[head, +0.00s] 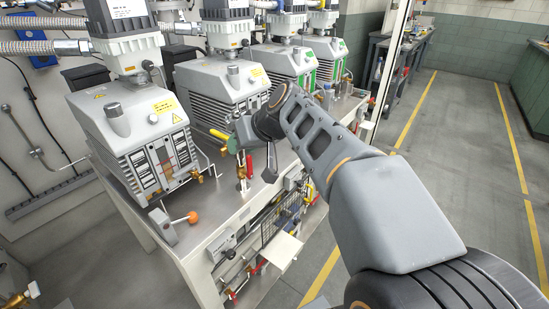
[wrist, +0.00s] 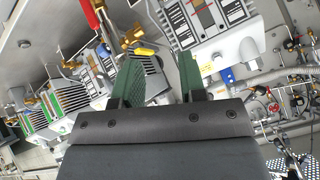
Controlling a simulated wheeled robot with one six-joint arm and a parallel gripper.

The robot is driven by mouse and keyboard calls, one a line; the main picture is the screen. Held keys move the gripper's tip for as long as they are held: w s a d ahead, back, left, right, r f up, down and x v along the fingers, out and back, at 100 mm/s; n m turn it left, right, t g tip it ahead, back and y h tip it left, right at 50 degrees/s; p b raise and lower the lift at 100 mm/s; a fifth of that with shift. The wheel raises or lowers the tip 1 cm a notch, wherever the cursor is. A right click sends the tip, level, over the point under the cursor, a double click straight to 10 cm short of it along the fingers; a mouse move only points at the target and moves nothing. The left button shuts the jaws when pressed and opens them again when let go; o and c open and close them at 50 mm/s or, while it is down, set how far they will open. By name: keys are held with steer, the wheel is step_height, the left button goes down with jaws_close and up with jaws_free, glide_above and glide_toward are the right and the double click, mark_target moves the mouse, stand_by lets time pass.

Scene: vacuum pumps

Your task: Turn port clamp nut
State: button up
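My gripper (wrist: 158,58) shows two green finger pads in the wrist view, spread apart with nothing held between them. In the head view, brass parts (head: 241,172) and a red handle (head: 249,164) stand below my wrist. I cannot tell which part is the clamp nut.
Grey vacuum pumps stand in a row on the bench; the nearest pump (head: 128,130) is at the left. An orange-knobbed lever (head: 192,217) sits at the bench (head: 205,235) front. Valves and piping fill the shelf below. The floor (head: 455,130) at the right is clear.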

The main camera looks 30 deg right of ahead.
steer(key=w+d+f+n+t+y+b, duration=0.3)
steer(key=w+d+t+b, duration=0.5)
steer(key=d+b, duration=0.5)
steer(key=w+f+b, duration=0.1)
steer(key=w+b, duration=0.1)
steer(key=b, duration=0.6)
steer(key=shift+w+d+t+b, duration=0.15)
steer(key=shift+d+t+b, duration=0.15)
steer(key=shift+d, duration=0.05)
steer(key=shift+f, duration=0.15)
steer(key=p+x, duration=0.4)
steer(key=x, duration=0.3)
steer(key=shift+p, duration=0.35)
steer(key=shift+c, duration=0.2)
